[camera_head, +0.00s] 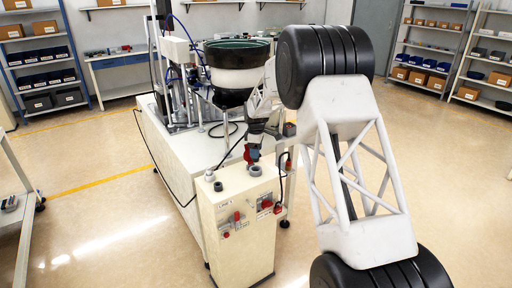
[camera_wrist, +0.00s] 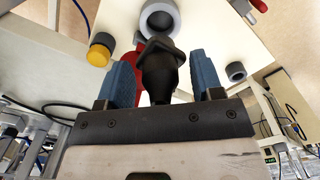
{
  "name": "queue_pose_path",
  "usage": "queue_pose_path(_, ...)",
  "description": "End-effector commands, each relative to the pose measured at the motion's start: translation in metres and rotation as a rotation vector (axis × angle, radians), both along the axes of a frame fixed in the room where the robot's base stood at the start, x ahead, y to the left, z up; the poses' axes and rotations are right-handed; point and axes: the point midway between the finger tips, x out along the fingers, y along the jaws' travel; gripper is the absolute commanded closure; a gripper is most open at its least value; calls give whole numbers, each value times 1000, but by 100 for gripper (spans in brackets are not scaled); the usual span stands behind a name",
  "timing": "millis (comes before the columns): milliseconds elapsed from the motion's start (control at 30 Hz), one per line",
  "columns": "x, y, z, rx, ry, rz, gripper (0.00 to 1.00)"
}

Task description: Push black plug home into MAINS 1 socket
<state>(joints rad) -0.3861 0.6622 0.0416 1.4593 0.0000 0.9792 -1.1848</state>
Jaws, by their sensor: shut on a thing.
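My gripper (camera_wrist: 162,78) has two blue fingers, one on each side of the black plug (camera_wrist: 162,68), and is shut on it. The plug's wide end points toward a round grey socket (camera_wrist: 176,20) on the cream cabinet; it overlaps the socket's lower rim in the wrist view, and I cannot tell whether they touch. In the head view my gripper (camera_head: 254,150) hangs just above the cabinet top (camera_head: 236,183), and the plug is too small to make out. I cannot read which socket is MAINS 1.
The cabinet front carries red switches (camera_head: 265,203). A black cable (camera_head: 281,172) hangs at its right. A bowl feeder (camera_head: 236,76) stands behind.

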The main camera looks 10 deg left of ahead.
Motion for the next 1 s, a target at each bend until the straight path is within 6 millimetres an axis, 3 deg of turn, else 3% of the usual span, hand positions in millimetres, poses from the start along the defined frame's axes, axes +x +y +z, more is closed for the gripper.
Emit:
queue_pose_path(500, 0, 0, -32, 0, 0, 0, 68)
queue_pose_path(1000, 0, 0, -36, 0, -1, 0, 68)
